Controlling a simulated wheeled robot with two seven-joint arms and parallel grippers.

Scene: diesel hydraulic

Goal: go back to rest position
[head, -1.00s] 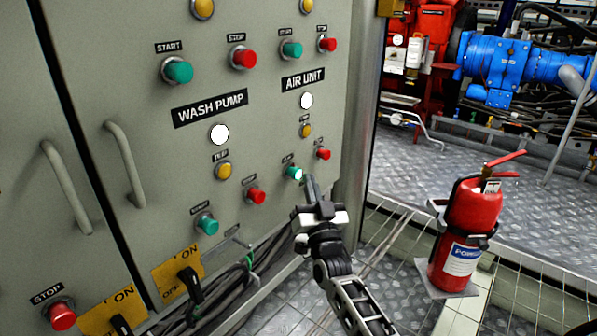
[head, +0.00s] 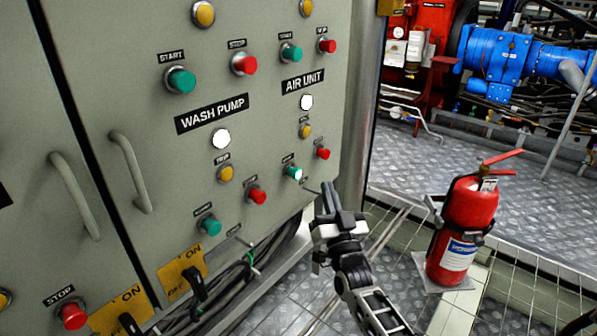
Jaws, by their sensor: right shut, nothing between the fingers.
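My right gripper (head: 328,194) shows in the head view at the lower middle, with its arm coming up from the bottom right. It is shut and empty. It is in front of the lower right edge of the grey control panel (head: 265,130), apart from the buttons. The green button under AIR UNIT (head: 294,173) is just up and left of the fingertips and looks partly lit. My left gripper does not show.
Door handles (head: 130,172) stick out at the left. Rotary switches on yellow ON plates (head: 182,273) and loose cables (head: 240,282) are below. A red fire extinguisher (head: 465,228) stands to the right.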

